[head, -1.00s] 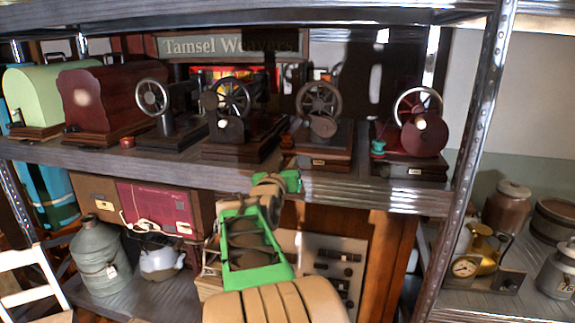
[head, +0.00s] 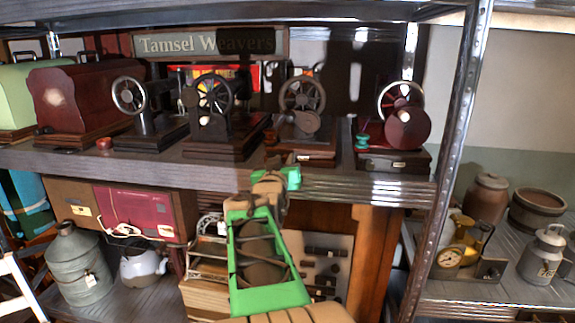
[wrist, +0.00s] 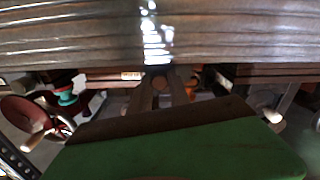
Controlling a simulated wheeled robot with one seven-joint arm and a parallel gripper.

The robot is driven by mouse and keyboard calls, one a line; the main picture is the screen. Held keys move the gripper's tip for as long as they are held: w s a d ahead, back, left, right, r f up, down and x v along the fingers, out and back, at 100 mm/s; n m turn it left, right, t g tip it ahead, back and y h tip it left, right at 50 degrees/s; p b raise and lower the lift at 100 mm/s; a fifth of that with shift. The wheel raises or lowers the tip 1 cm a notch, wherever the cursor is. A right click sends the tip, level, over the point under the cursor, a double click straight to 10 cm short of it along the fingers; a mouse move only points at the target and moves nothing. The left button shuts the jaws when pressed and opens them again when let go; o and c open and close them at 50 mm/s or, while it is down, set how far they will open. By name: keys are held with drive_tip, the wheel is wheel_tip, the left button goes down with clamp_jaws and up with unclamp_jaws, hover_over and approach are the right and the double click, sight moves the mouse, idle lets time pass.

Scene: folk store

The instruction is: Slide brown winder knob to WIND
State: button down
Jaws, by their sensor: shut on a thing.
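The brown winder knob (wrist: 160,83) shows in the wrist view as a small round brown piece between my fingertips. My gripper (wrist: 160,76) is shut on it, at the front of a machine base beside a small pale label (wrist: 132,75). In the head view my gripper (head: 273,172) reaches the shelf's front edge below the third sewing machine (head: 303,110), a dark one with a spoked wheel on a wooden base. My gripper hides most of the knob there. I cannot read a WIND mark in either view.
The metal shelf edge (head: 370,188) runs close by my gripper. Other machines stand left (head: 220,110) and right (head: 400,115) of the third one. A steel post (head: 455,150) rises at the right. The lower shelf holds a grey can (head: 78,268) and cases.

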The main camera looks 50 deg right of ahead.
drive_tip(key=shift+s+d+f, duration=0.1)
drive_tip(key=shift+s+d, duration=0.05)
drive_tip(key=shift+s, duration=0.05)
drive_tip(key=c, duration=1.2)
unclamp_jaws()
drive_tip(key=shift+c, duration=0.2)
drive_tip(key=b+v, duration=0.1)
drive_tip(key=v, duration=0.7)
drive_tip(key=shift+w, duration=0.1)
